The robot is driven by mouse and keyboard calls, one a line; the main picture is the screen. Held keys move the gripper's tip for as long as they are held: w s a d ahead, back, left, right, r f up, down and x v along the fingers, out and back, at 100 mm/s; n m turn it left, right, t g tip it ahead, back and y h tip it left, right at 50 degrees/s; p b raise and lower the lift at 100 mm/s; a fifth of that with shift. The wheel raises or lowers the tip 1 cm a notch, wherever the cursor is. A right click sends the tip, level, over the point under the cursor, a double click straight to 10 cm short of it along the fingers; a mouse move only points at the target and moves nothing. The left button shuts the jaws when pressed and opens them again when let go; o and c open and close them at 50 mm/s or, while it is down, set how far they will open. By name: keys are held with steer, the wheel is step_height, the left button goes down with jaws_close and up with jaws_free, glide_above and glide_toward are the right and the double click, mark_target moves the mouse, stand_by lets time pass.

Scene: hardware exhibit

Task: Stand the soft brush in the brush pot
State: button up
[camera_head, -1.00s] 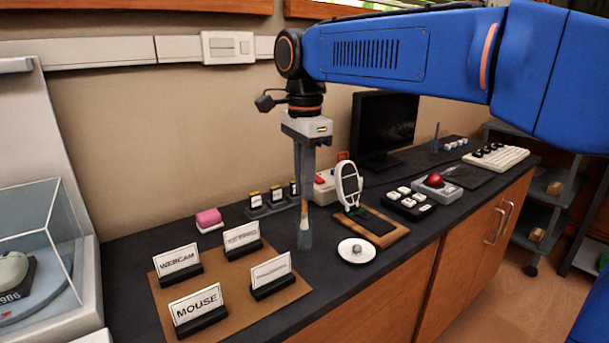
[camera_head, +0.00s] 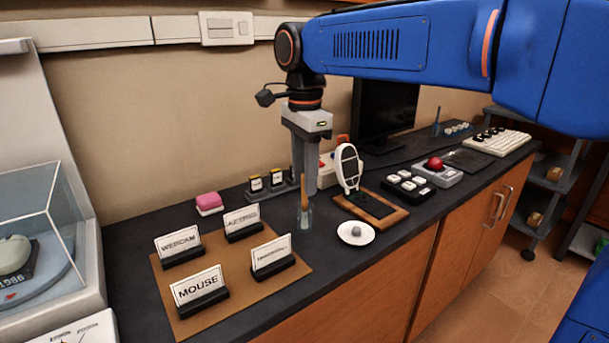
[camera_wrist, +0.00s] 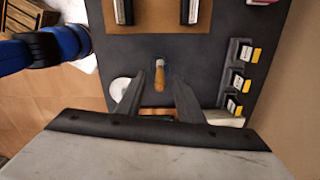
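The soft brush (camera_head: 304,190) has a tan wooden handle and stands nearly upright, handle up, in the small clear bluish brush pot (camera_head: 304,219) on the dark counter. Its bristles are hard to make out inside the pot. My gripper (camera_head: 309,192) points down directly over the pot, fingers around the upper handle. In the wrist view, the brush handle (camera_wrist: 159,82) shows between my spread fingertips (camera_wrist: 159,80), with a gap on each side. The pot's rim (camera_wrist: 160,63) shows just beyond it. My gripper is open and holds nothing.
A white saucer (camera_head: 342,234) with a grey knob sits right of the pot. A brown mat (camera_head: 222,262) with label cards lies left. A wooden board (camera_head: 392,213) with a white oval stand is at right, and a small black rack (camera_head: 256,195) behind.

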steer(key=shift+r, duration=0.1)
step_height(320, 180, up, 17)
stand_by(0.8)
stand_by(0.5)
